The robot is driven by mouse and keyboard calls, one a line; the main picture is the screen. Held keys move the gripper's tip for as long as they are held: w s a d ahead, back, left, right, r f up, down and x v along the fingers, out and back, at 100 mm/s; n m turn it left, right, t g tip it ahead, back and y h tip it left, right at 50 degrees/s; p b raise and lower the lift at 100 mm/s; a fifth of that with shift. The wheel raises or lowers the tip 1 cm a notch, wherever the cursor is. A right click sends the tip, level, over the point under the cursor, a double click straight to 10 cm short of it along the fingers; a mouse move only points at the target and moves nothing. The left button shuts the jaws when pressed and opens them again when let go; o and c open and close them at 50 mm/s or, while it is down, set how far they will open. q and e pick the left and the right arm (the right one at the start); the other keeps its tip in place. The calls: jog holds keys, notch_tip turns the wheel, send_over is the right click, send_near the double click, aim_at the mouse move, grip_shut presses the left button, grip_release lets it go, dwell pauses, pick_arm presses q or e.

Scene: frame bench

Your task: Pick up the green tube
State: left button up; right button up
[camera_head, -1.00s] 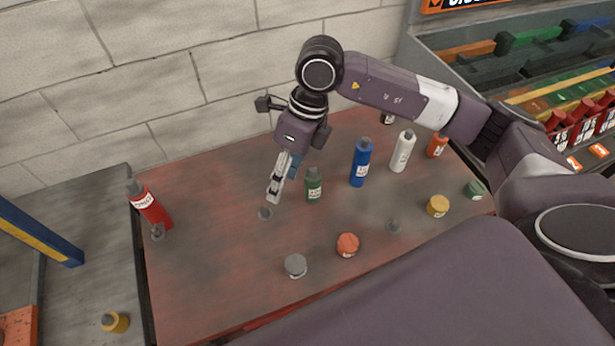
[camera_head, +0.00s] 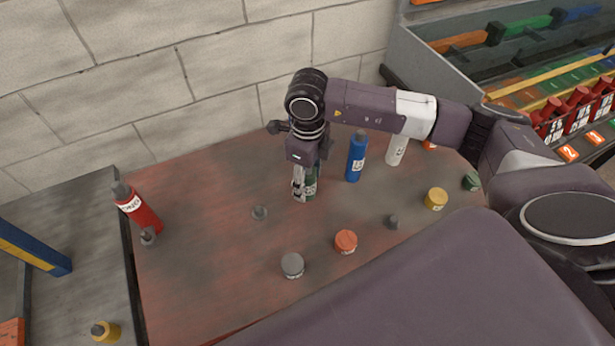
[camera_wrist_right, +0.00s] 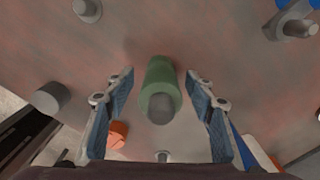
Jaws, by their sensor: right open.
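The green tube (camera_head: 311,187) stands upright on the red-brown bench top (camera_head: 200,250), partly hidden by my right gripper in the head view. My right gripper (camera_head: 304,190) points down over it. In the right wrist view the green tube (camera_wrist_right: 160,88) with its grey cap lies between the two open blue-padded fingers (camera_wrist_right: 160,108), with a gap on each side. My left gripper is not in view.
A blue tube (camera_head: 356,158) and a white tube (camera_head: 397,149) stand right of the green one. A red tube (camera_head: 141,209) stands at the left. Grey (camera_head: 292,266), orange (camera_head: 346,242) and yellow (camera_head: 436,199) short pots are nearer. A block wall is behind.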

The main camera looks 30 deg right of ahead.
jog(key=shift+f, duration=0.3)
grip_shut()
jog(key=shift+w+r, duration=0.1)
jog(key=shift+r, duration=0.05)
